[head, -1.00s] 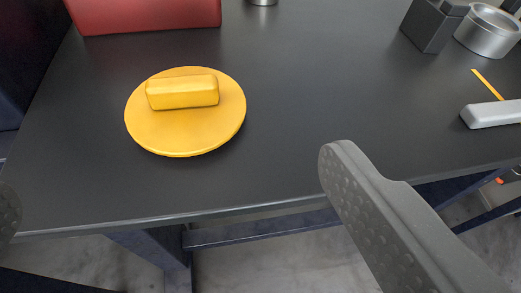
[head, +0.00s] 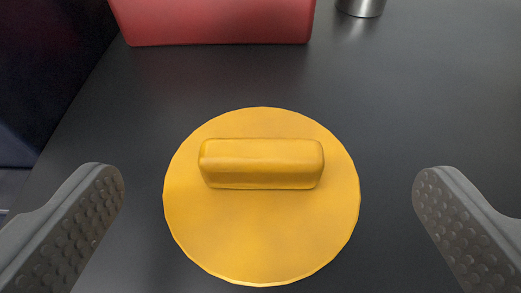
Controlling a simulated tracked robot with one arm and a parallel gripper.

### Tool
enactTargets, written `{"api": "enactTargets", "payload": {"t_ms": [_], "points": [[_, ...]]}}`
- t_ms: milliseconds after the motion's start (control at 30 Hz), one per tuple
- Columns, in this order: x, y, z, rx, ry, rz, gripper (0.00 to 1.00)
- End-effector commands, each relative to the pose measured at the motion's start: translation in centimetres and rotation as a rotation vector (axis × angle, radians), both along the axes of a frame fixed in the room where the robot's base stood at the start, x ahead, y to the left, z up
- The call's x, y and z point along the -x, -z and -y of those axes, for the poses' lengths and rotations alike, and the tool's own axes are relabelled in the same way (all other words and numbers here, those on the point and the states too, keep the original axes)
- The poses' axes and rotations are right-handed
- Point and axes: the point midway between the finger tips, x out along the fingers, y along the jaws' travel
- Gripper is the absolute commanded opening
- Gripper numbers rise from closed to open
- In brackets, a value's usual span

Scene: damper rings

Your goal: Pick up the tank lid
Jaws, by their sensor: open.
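The tank lid (head: 262,235) is a flat yellow disc with a raised yellow bar handle (head: 262,164) across it. It lies flat on the dark table, in the middle of the head view. My gripper (head: 268,190) is open and empty. One finger shows at the left and one at the right, with the lid and its handle in view between them. Both fingers appear apart from the lid. The handle runs left to right, from one finger's side towards the other.
A red box (head: 215,22) stands on the dark table (head: 420,95) behind the lid. A metal cylinder (head: 361,7) is at the top, right of the box. The table is clear right of the lid. Its left edge runs down the left side of the view.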

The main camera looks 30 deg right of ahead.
Motion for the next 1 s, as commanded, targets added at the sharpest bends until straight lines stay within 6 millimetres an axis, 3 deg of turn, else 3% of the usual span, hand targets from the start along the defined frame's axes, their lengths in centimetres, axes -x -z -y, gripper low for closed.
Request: {"api": "enactTargets", "payload": {"t_ms": [333,633,667,800,1000], "points": [[-3.2,2.2,1.5,0.0,-0.001,0.0,1.0],[-3.7,2.1,1.9,0.001,-0.001,0.001,1.0],[-3.7,2.1,1.9,0.001,-0.001,0.001,0.97],[-3.7,2.1,1.9,0.001,-0.001,0.001,0.58],[-3.6,2.2,1.8,0.0,-0.001,-0.001,0.56]]}}
